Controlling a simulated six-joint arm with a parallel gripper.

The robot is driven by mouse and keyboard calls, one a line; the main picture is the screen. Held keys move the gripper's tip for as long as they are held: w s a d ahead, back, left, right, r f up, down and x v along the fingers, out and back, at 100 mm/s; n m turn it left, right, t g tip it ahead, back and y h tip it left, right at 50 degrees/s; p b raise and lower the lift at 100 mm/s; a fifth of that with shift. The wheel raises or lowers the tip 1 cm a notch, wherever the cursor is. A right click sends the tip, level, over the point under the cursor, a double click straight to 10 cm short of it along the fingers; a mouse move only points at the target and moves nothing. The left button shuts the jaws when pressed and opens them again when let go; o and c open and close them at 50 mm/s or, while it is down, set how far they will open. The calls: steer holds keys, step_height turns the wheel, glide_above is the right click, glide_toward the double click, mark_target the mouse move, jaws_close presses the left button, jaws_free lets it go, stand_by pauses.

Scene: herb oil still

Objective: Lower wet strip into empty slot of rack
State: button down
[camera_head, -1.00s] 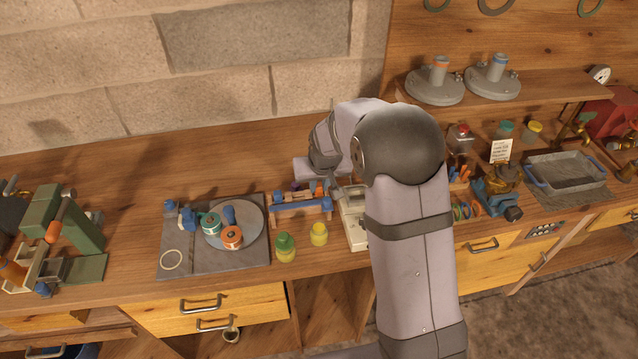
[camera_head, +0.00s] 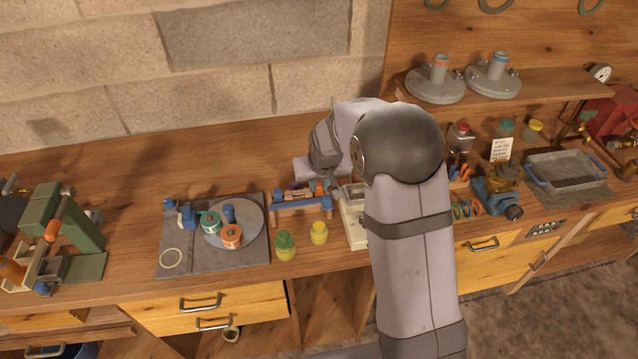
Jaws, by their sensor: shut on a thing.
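The rack (camera_head: 301,204) is a low stand with a blue bar and small coloured parts along its top, on the bench left of my arm. My gripper (camera_head: 329,189) points down at the rack's right end, close above or against it. It is small in view and partly hidden by my wrist. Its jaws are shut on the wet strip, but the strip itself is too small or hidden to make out. I cannot tell which slot is empty, or whether the strip is inside one.
A pale device (camera_head: 354,228) stands just right of the rack, partly behind my arm. Green-capped (camera_head: 285,246) and yellow-capped (camera_head: 319,234) jars stand in front. A grey board (camera_head: 196,261) with spools lies left. Bare bench (camera_head: 130,180) is clear at back left.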

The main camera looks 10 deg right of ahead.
mark_target(319, 193)
steer(key=shift+f, duration=0.15)
steer(key=c, duration=1.6)
jaws_free()
steer(key=shift+c, duration=0.3)
step_height(319, 193, up, 7)
steer(key=p, duration=0.5)
steer(key=s+d+g, duration=0.2)
steer(key=s+g, duration=0.2)
steer(key=s, duration=2.6)
steer(key=shift+d+g+b, duration=0.3)
steer(key=shift+d+b, duration=0.1)
steer(key=shift+b, duration=0.05)
